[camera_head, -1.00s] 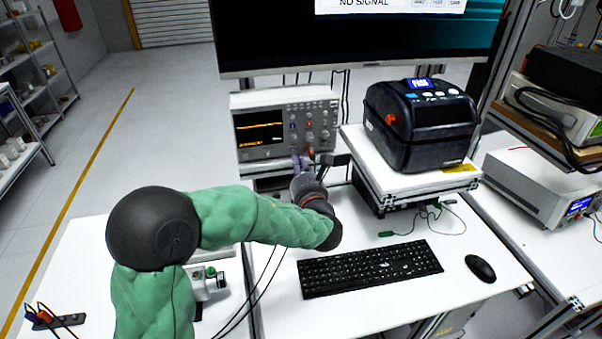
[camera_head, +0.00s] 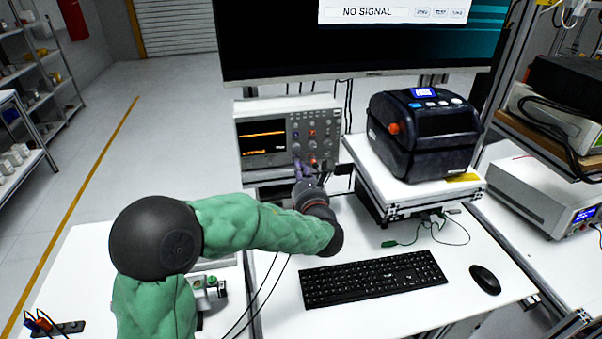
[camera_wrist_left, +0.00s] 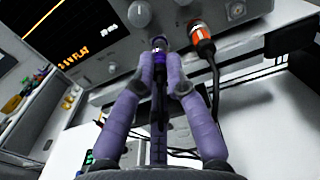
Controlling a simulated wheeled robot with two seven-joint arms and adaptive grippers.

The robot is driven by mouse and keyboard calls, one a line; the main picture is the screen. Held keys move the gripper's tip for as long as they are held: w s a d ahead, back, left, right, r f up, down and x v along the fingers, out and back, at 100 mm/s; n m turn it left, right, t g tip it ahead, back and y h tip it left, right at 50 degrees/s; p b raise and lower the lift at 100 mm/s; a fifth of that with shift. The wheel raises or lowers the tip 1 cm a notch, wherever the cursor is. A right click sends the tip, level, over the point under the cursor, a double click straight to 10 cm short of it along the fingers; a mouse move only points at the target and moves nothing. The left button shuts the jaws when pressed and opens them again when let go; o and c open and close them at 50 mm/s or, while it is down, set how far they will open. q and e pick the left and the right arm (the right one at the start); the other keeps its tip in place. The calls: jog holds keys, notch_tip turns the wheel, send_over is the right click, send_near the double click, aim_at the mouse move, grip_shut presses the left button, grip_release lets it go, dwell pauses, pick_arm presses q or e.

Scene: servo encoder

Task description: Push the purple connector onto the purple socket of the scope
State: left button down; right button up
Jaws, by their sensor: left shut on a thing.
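The scope (camera_head: 290,135) is a light grey box with a screen on the left and knobs on the right. It also fills the top of the left wrist view (camera_wrist_left: 110,68). My left gripper (camera_wrist_left: 160,82) has purple fingers shut on the purple connector (camera_wrist_left: 159,57), whose black cable hangs down between them. The connector points at the lower front of the scope. Its dark front end is at or very close to the panel; I cannot tell if it is seated. The purple socket is hidden behind it. In the head view the left gripper (camera_head: 299,169) is small, just below the scope's front.
An orange connector (camera_wrist_left: 201,38) with a black cable sits on the scope, right of the purple one. A label printer (camera_head: 425,130) on a white stand is to the right. A keyboard (camera_head: 372,278) and mouse (camera_head: 485,279) lie in front. A monitor (camera_head: 360,45) hangs above.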

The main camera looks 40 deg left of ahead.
pick_arm(q)
jog(key=shift+b, duration=0.7)
dwell(1.5)
jog(key=shift+w+a, duration=0.3)
jog(key=shift+a, duration=0.05)
dwell(0.6)
jog(key=c, duration=1.2)
grip_release()
jog(key=v, duration=1.2)
